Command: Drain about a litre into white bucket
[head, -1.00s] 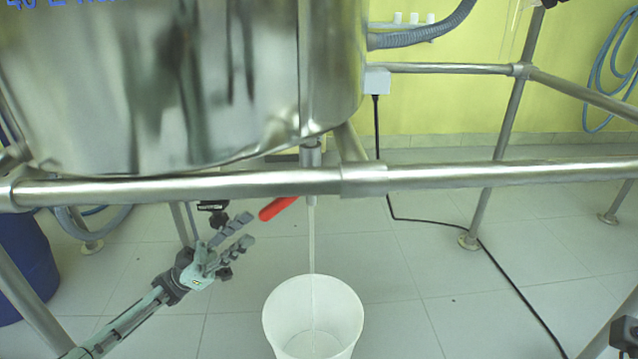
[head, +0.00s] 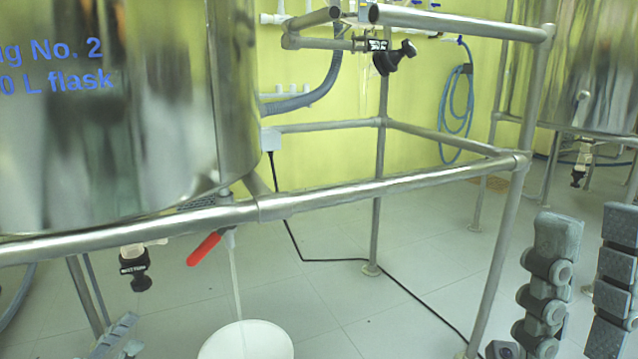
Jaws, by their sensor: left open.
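The white bucket (head: 268,336) stands on the floor, its lower part cut off by the bottom edge of the head view. A thin pale stream (head: 236,283) runs down into it from the drain outlet under the steel vessel (head: 120,110). The red valve handle (head: 204,248) points down and left beside the outlet. My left gripper (head: 122,338) is open at the bottom left, below and left of the red handle, apart from it and partly cut off. My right gripper (head: 582,290) is large at the right edge, its fingers apart with nothing visible between them. The liquid level is hidden.
A steel frame rail (head: 380,188) crosses in front of the outlet, with posts at the right. A black-handled fitting (head: 135,268) hangs left of the red handle. A black cable (head: 330,260) lies on the tiled floor. Another vessel (head: 600,65) stands at the right.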

